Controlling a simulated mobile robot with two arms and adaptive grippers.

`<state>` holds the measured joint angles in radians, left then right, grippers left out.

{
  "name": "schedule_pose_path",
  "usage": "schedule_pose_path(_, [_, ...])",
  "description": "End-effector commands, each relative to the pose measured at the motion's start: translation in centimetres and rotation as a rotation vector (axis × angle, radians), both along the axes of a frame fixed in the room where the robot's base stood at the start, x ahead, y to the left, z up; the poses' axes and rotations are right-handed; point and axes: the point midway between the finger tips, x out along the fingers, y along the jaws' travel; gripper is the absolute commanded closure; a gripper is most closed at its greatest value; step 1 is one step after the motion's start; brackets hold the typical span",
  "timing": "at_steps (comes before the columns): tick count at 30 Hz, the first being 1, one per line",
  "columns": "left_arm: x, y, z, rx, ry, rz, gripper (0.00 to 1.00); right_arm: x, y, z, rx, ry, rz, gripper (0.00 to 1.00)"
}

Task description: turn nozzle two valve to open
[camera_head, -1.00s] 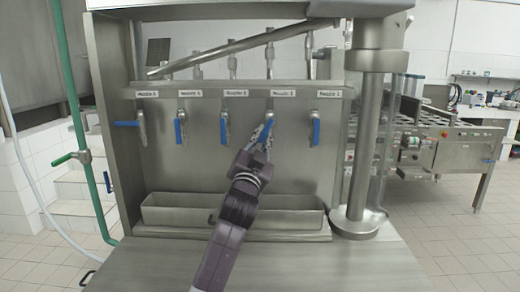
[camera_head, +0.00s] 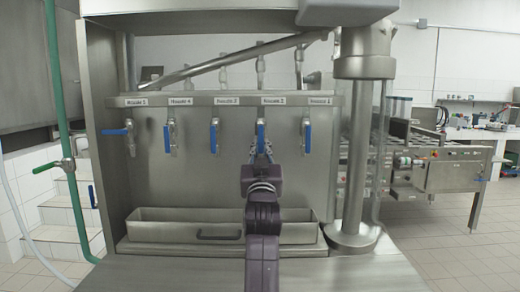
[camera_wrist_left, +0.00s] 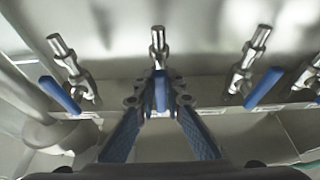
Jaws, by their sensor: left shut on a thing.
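The nozzle two valve is the second from the right on the metal panel, under the label "Nozzle 2". Its blue handle (camera_head: 261,136) hangs straight down. My left gripper (camera_head: 262,151) is at the lower end of this handle, with the arm coming up from below. In the left wrist view the blue handle (camera_wrist_left: 160,92) sits between the two fingertips of my left gripper (camera_wrist_left: 158,100), which is shut on it. The fingers hide the handle's lower end in the head view. My right gripper is not in view.
Neighbouring handles hang down under Nozzle 1 (camera_head: 307,136) and Nozzle 3 (camera_head: 213,138), close on either side. The leftmost handle (camera_head: 115,132) points sideways. A metal trough (camera_head: 180,230) lies below, and a thick column (camera_head: 354,165) stands at right.

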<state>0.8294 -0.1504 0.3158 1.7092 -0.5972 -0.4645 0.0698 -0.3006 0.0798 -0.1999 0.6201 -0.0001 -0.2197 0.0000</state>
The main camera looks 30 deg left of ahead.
Motion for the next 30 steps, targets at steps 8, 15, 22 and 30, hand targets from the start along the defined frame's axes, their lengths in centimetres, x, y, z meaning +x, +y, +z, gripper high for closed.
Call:
schedule_pose_path(8, [0.1, -0.1, -0.3, -0.006, 0.004, -0.003, 1.00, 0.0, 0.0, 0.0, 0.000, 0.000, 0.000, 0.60])
schedule_pose_path(15, [0.1, 0.0, -0.2, -0.004, 0.002, -0.002, 0.72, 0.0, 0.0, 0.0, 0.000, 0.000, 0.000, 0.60])
schedule_pose_path(22, [0.0, 0.0, -0.1, -0.002, 0.000, -0.001, 0.72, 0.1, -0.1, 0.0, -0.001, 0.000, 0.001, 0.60])
schedule_pose_path(30, [-2.0, -1.4, -1.1, -0.002, 0.001, -0.003, 0.72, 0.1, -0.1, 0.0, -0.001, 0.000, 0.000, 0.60])
